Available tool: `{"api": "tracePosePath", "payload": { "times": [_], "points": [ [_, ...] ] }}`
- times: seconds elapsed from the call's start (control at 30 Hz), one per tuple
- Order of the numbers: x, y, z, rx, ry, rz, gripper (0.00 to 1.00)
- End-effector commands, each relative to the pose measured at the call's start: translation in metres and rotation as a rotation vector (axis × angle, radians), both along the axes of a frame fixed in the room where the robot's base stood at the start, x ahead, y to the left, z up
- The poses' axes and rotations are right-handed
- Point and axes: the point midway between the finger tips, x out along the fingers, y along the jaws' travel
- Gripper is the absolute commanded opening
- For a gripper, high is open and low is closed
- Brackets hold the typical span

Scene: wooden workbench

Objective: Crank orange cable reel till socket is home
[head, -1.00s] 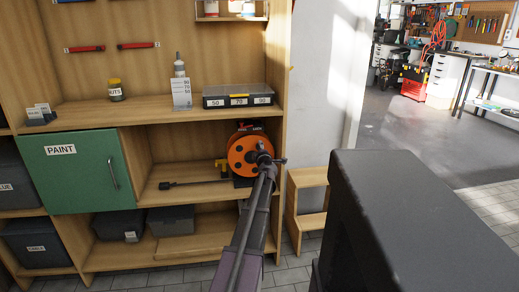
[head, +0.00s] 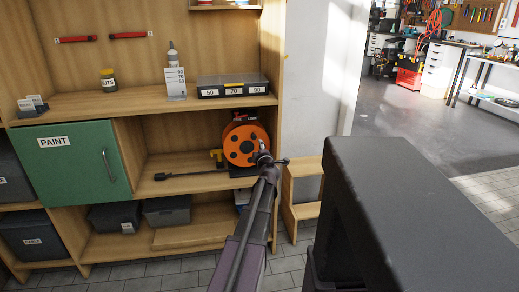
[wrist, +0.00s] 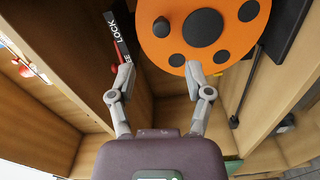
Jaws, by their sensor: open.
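The orange cable reel (head: 243,147) stands upright on the middle shelf at its right end. In the wrist view its orange face (wrist: 222,80) fills the top, with a dark hub, dark round spots and a dark round knob (wrist: 161,26) near the left rim. A black cable with a dark socket end (head: 160,177) lies along the shelf to the left; its end also shows in the wrist view (wrist: 234,122). My gripper (wrist: 160,78) is open and empty, its fingers spread below the reel's face. It also shows in the head view (head: 265,158), partly over the reel's lower right.
The shelf's right side wall is close. A green PAINT door (head: 70,165) is left; a wooden step stool (head: 302,195) stands right.

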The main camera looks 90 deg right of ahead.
Motion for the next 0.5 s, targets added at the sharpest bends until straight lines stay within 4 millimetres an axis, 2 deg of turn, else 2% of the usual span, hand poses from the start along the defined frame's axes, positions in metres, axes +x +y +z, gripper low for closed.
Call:
{"api": "tracePosePath", "payload": {
  "times": [0.07,0.27,0.3,0.5],
  "points": [
    [0.0000,-0.0001,0.0000,0.000,0.000,0.000,0.62],
    [-0.0007,-0.0007,-0.0004,0.004,-0.025,0.002,0.03],
    [-0.0013,-0.0009,-0.0006,0.008,-0.041,0.003,0.00],
    [-0.0052,-0.0030,-0.0024,0.038,-0.199,0.015,0.00]
  ]
}}
